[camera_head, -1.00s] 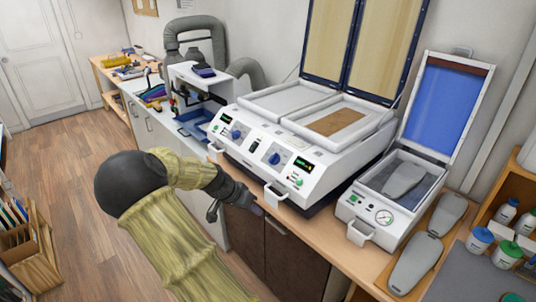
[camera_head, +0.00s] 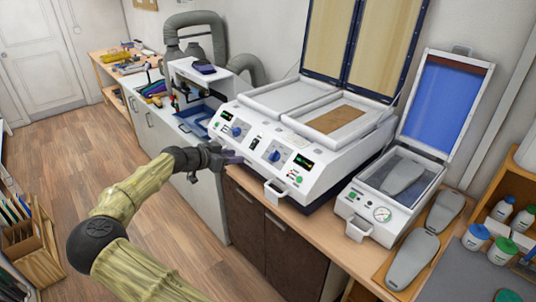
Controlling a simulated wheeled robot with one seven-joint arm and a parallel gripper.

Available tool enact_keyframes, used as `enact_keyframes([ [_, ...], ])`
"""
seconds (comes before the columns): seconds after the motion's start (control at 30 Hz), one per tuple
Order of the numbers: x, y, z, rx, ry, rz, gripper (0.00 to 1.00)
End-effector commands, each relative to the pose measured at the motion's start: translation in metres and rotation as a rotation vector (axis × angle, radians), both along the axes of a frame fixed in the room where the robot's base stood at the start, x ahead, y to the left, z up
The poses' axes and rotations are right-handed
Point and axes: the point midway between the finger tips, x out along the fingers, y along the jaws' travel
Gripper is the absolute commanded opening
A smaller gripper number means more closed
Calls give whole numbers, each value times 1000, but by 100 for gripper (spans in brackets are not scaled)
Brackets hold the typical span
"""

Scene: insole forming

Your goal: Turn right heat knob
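The heating machine (camera_head: 330,186) is white and stands on the bench with a sloped front panel. Its right heat knob (camera_head: 274,156) is a round blue dial on a light plate, left of the right-hand display. The left heat knob (camera_head: 236,132) is a similar blue dial further left. My gripper (camera_head: 237,158) is in front of the panel, left of the right knob and lower than the left one. It appears apart from the right knob. Its fingers are small and dark, and I cannot tell whether they are open. I see nothing held in it.
Front handles (camera_head: 275,192) stick out below the panel. The two lids stand open behind. A smaller press (camera_head: 386,232) with an open blue lid stands to the right, beside grey insole forms (camera_head: 413,262).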

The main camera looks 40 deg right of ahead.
Motion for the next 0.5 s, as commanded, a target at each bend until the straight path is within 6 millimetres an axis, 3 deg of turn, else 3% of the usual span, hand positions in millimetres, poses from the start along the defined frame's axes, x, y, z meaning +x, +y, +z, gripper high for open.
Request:
enact_keyframes([
  [0.5, 5, -77, -27, 0, 3, -2, 35],
])
